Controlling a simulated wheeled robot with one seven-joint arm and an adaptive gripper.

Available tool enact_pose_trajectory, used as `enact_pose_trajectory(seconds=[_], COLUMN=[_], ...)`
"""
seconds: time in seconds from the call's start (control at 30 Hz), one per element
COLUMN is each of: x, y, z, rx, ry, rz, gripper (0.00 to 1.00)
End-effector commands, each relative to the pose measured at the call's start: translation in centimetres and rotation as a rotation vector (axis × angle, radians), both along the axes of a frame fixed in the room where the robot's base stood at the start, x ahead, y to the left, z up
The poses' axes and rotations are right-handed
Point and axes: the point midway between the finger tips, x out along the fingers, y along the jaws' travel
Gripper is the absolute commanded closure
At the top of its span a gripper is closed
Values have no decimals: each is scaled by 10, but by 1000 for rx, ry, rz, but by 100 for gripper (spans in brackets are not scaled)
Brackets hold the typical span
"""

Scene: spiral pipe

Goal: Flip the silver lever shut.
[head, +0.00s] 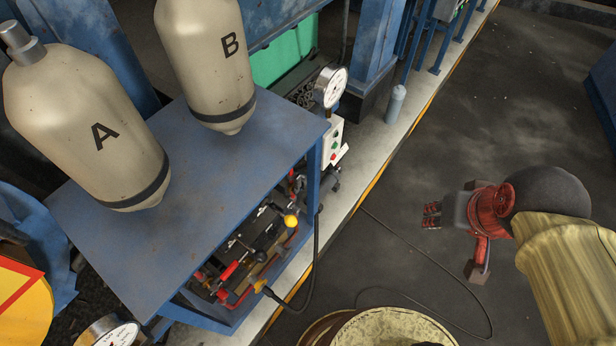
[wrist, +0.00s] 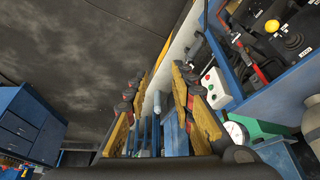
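My gripper (head: 455,243) is over the open floor in the head view, right of the blue bench and apart from it. In the wrist view my gripper (wrist: 160,82) shows two yellow fingers spread wide with nothing between them. The control panel (head: 250,250) sits under the blue top, with red handles and a yellow knob (head: 290,221). The wrist view shows the panel (wrist: 300,58) at upper right, with a red-handled lever (wrist: 257,72). I cannot clearly make out which lever is silver or how it stands; the blue top hides part of the panel.
Tanks A (head: 95,130) and B (head: 205,60) stand on the blue bench top (head: 270,135). A gauge (head: 331,87) and white button box (head: 333,140) stand at its far right corner. A black cable (head: 420,300) crosses the floor. The dark floor (head: 500,90) is mostly clear.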

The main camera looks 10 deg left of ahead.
Motion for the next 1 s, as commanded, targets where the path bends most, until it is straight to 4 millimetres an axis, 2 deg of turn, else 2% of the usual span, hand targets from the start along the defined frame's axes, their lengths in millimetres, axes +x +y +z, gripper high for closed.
enact_pose_trajectory(seconds=[0.17, 0.43, 0.77, 1.0], x=[8, 21, 26, 29], y=[-5, 6, 38, 71], z=[-38, -90, -151, -193], rx=[13, 109, 291, 469], ry=[164, 389, 671, 853], rz=[-24, -95, -156, -180], gripper=[87, 100, 100, 100])
